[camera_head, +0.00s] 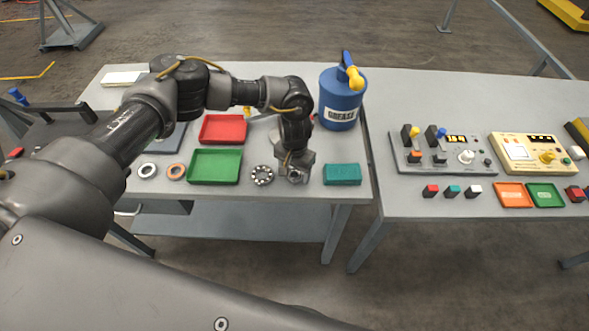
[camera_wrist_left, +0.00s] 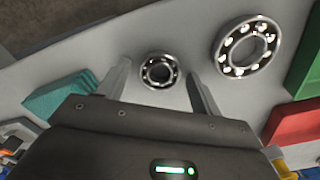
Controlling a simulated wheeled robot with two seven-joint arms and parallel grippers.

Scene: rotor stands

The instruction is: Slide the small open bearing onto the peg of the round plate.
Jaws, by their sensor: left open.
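My left gripper (camera_head: 296,177) is low over the front of the left table, with its jaws open. In the left wrist view the small open bearing (camera_wrist_left: 160,72) lies on the table between the two spread fingers, with a gap on each side. In the head view the gripper mostly hides this bearing. A larger open bearing (camera_head: 262,176) with visible balls lies just left of the gripper; it also shows in the left wrist view (camera_wrist_left: 246,47). My right gripper is not in view.
A green tray (camera_head: 215,166) and a red tray (camera_head: 223,129) are left of the gripper. A teal block (camera_head: 342,174) is close on its right. A blue grease can (camera_head: 341,100) stands behind. A silver ring (camera_head: 148,170) and an orange ring (camera_head: 176,172) lie further left.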

